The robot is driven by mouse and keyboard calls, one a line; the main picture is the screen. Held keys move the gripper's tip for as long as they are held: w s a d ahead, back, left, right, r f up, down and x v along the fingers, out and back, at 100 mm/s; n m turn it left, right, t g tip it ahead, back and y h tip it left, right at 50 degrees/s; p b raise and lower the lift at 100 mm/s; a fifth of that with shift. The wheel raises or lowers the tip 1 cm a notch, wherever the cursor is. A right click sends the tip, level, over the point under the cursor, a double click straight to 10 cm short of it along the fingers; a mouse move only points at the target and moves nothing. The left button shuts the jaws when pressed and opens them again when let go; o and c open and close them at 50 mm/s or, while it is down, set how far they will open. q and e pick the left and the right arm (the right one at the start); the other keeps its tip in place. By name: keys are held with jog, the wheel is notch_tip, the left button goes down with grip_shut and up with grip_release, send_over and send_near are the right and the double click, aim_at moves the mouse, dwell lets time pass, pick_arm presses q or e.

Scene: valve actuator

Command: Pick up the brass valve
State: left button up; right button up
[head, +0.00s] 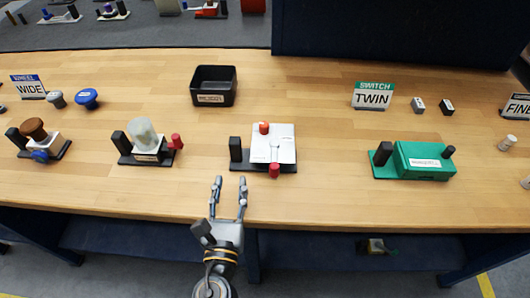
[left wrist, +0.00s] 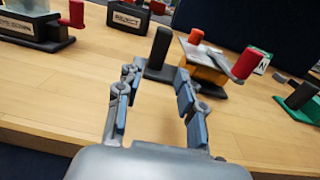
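A valve unit (head: 273,143) stands on the near part of the wooden bench, with a pale metal top plate, red-orange and red knobs and a black base. In the left wrist view its body (left wrist: 200,68) looks brass-yellow under the plate. A black upright post (head: 235,149) stands at its left end and also shows in the left wrist view (left wrist: 159,48). My left gripper (head: 230,183) is open and empty at the bench's front edge, just short of the post and apart from it. The fingers also show in the left wrist view (left wrist: 155,88). My right gripper is not in view.
A white-topped unit (head: 146,140) stands to the left and a green box unit (head: 424,160) to the right. A black tray (head: 213,86) labelled REJECT lies behind. SWITCH TWIN sign (head: 373,96) stands at back right. A small object (head: 376,246) sits on the lower shelf.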

aim_at(235, 153)
pick_arm(q)
jog(key=w, duration=1.1)
jog(key=shift+w+a+f, duration=0.1)
jog(key=shift+w+f, duration=0.05)
jog(key=shift+w, duration=0.25)
jog(key=shift+s, duration=0.1)
jog(key=shift+c, duration=0.4)
grip_shut()
